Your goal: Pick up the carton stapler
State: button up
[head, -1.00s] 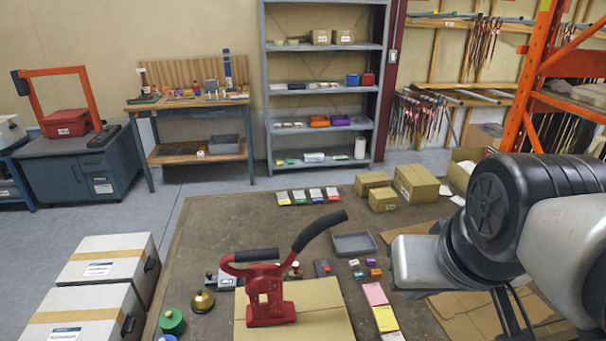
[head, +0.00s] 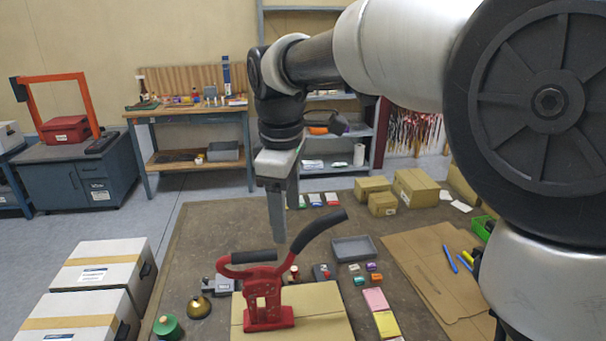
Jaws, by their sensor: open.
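The carton stapler (head: 267,300) is a red metal tool with two black-gripped handles. It stands upright on a flat cardboard sheet (head: 322,311) at the front middle of the table. One handle lies nearly level to the left, and the other rises to the upper right. My gripper (head: 279,232) points down and appears above and behind the stapler in the picture, its tips near the handles. It is open and holds nothing. The gap between its fingers is hard to see from this side, and I cannot tell the exact distance to the handles.
A grey tray (head: 354,249), small coloured boxes and sticky-note pads (head: 376,300) lie right of the stapler. A brass bell (head: 198,307) and a green spool (head: 167,326) stand left. Cardboard boxes (head: 411,188) sit at the back. Flat cardboard (head: 425,262) covers the right side.

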aim_at(259, 271)
jog(key=w+a+f+n, duration=0.1)
jog(key=a, duration=0.1)
jog(key=w+a+f+n+g, duration=0.1)
jog(key=a+f, duration=0.1)
jog(key=a+f+n, duration=0.1)
jog(key=a+n, duration=0.1)
jog(key=a, duration=0.1)
jog(key=shift+w+f, duration=0.2)
jog(key=shift+w, duration=0.2)
jog(key=shift+a+f, duration=0.25)
jog(key=shift+f, duration=0.05)
notch_tip(259, 271, down, 12)
jog(key=shift+r, duration=0.25)
jog(key=shift+w+d+f, duration=0.1)
jog(key=shift+d+f, duration=0.1)
jog(key=shift+f, duration=1.2)
jog(key=shift+d+f, duration=0.15)
jog(key=shift+f, duration=1.25)
grip_shut()
jog(key=shift+w+a+r, duration=0.1)
jog(key=shift+w+r, duration=0.05)
jog(key=shift+r, duration=0.05)
